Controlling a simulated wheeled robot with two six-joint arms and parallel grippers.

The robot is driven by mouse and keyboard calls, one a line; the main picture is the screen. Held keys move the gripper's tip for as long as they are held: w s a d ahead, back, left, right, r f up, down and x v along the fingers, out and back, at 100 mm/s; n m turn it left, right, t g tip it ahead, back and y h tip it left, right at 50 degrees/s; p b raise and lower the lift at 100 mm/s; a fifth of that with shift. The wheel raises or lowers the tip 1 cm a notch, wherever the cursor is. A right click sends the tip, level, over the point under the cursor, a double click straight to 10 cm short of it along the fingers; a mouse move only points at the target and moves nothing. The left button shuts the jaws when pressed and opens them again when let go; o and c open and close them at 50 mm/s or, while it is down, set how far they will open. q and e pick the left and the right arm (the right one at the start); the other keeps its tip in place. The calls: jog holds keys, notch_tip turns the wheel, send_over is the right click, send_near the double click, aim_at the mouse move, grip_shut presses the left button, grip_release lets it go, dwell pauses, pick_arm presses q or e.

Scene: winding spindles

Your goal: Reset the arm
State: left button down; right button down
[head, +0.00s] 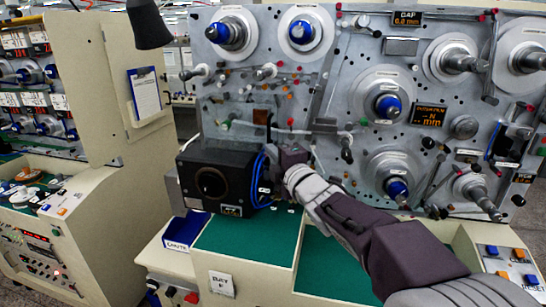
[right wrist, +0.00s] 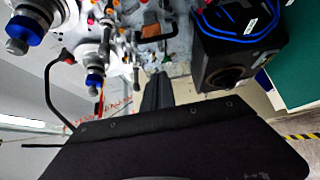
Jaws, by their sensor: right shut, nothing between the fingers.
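My right arm comes in from the lower right of the head view and reaches toward the machine's panel. My right gripper (head: 284,155) is beside the black box (head: 205,187) with the round opening, at its upper right. In the right wrist view the dark fingers (right wrist: 157,90) are together with nothing between them. The black box (right wrist: 222,70) shows to their right in that view, with blue cable loops (right wrist: 245,20) on it. Whether the gripper touches the box or cables I cannot tell. My left gripper is not in view.
The upright grey panel (head: 290,85) carries several spindles, some blue-tipped, that stick out toward me. Green mats (head: 320,265) cover the bench below. A blue bin (head: 187,230) stands left of the mat. A cream cabinet (head: 85,140) with a clipboard (head: 145,92) stands at left.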

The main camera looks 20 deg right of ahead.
jog(key=s+a+f+m+g, duration=0.1)
jog(key=s+f+m+g, duration=0.15)
jog(key=f, duration=0.65)
jog(key=s+a+f+m+g, duration=0.2)
jog(key=f+m+g, duration=0.15)
jog(key=f, duration=0.55)
jog(key=s+a+f+m+g, duration=0.1)
jog(key=s+f+m+g, duration=0.15)
jog(key=f, duration=0.65)
jog(key=s+f+m+g, duration=0.4)
jog(key=s+f+m, duration=0.1)
jog(key=s, duration=0.3)
jog(key=s+f+m+g, duration=0.4)
jog(key=s+f+m, duration=0.1)
jog(key=s, duration=0.4)
jog(key=shift+s+h, duration=0.25)
jog(key=shift+h, duration=0.15)
